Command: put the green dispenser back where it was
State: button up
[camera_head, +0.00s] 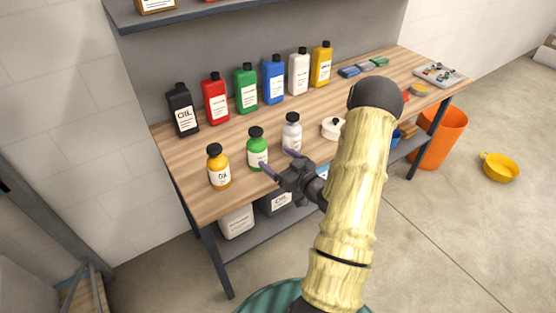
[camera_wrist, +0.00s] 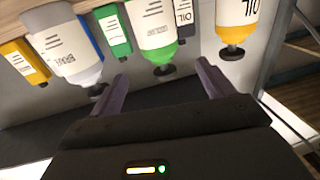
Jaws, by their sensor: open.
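The green dispenser (camera_head: 257,150) is a short round bottle with a black cap and white label. It stands upright on the wooden workbench (camera_head: 196,203), in the front row between a yellow-orange bottle (camera_head: 218,168) and a grey-white bottle (camera_head: 291,133). My gripper (camera_head: 277,161) is open and empty at the front right of the green dispenser. In the wrist view the picture is upside down. There the green dispenser (camera_wrist: 155,22) appears ahead, in line with the gap between my fingers (camera_wrist: 162,72). I cannot tell whether a finger touches it.
Behind stands a row of tall bottles: black (camera_head: 183,110), red (camera_head: 215,99), green (camera_head: 246,89), blue (camera_head: 273,80), white and yellow. A white round container (camera_head: 331,129) stands to the right. An overhead shelf (camera_head: 190,16) is above. An orange bucket (camera_head: 441,140) stands on the floor at right.

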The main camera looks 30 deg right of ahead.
jog(key=shift+w, duration=0.1)
jog(key=a+g+h, duration=0.3)
jog(key=a+g, duration=0.5)
jog(key=s+a+r+m+g, duration=0.1)
jog(key=s+a+r+g, duration=0.2)
jog(key=s+a, duration=0.3)
jog(key=s+a+r+m+g, duration=0.1)
jog(key=s+a+r+g, duration=0.2)
jog(key=s, duration=0.6)
jog(key=a+g, duration=0.1)
jog(key=a, duration=0.1)
jog(key=shift+s+a, duration=0.35)
